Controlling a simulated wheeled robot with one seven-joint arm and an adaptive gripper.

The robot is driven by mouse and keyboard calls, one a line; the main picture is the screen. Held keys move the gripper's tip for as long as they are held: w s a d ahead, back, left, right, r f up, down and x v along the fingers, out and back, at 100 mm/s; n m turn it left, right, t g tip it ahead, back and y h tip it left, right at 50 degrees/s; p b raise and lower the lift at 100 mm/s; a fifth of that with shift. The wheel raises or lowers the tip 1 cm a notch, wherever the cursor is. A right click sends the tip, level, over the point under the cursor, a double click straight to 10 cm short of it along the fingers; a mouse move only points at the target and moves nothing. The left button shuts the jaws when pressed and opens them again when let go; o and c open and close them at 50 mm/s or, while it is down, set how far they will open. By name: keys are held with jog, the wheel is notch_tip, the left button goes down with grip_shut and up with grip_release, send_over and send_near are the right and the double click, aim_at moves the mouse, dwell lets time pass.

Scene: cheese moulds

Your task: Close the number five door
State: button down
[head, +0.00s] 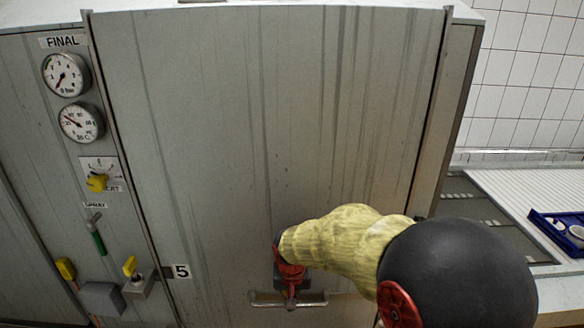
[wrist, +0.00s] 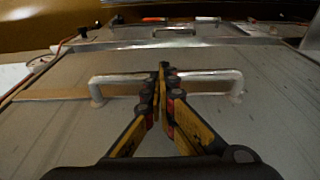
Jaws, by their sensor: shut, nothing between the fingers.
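The number five door (head: 270,120) is a large grey streaked metal panel, upright, filling the middle of the head view. A small "5" label (head: 181,271) is at its lower left edge. Its horizontal bar handle (head: 316,298) is low on the panel and also shows in the wrist view (wrist: 212,76). My gripper (head: 290,301) is in front of the handle's middle. In the wrist view my gripper (wrist: 163,68) has its fingertips together at the bar, with nothing held. I cannot tell whether the tips touch it, or whether the door is fully flush.
Left of the door is a panel with a "FINAL" label (head: 63,41), two gauges (head: 81,122), a yellow knob (head: 97,183) and a green-handled lever (head: 98,238). At right are a ribbed white surface (head: 525,190) and a blue tray (head: 560,230) by a tiled wall.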

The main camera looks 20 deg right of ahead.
jog(key=shift+s+f+b, duration=0.1)
jog(key=shift+f+b, duration=0.45)
jog(key=shift+f, duration=1.05)
notch_tip(320, 180, up, 14)
jog(key=s+p, duration=0.2)
jog(key=p, duration=0.2)
jog(key=shift+s+a, duration=0.25)
jog(key=shift+a, duration=0.15)
